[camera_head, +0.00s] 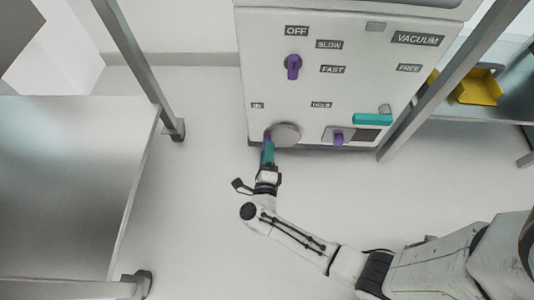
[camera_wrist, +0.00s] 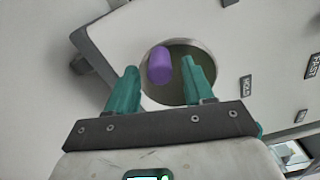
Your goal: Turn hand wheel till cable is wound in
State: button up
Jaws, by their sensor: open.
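The hand wheel (camera_head: 287,134) is a grey disc low on the front of the white machine. It also shows in the wrist view as a dark round face with a pale rim (camera_wrist: 208,50). Its purple handle (camera_wrist: 160,65) sticks out from the wheel's left side. My gripper (camera_head: 267,145) is at the wheel's left edge. In the wrist view my gripper (camera_wrist: 161,78) has its two teal fingers apart, with the purple handle seen between them. Whether the fingers touch the handle cannot be told. The cable is not visible.
The white machine (camera_head: 345,75) also bears a purple knob (camera_head: 293,66), a teal lever (camera_head: 372,119) and a small purple handle (camera_head: 338,138). A metal table (camera_head: 70,190) stands at left. A shelf with a yellow bin (camera_head: 480,87) is at right. The floor (camera_head: 190,190) between is clear.

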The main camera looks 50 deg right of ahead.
jog(key=shift+s+a, duration=0.1)
jog(key=p+v, duration=0.2)
jog(key=v, duration=0.8)
jog(key=shift+s+a, duration=0.2)
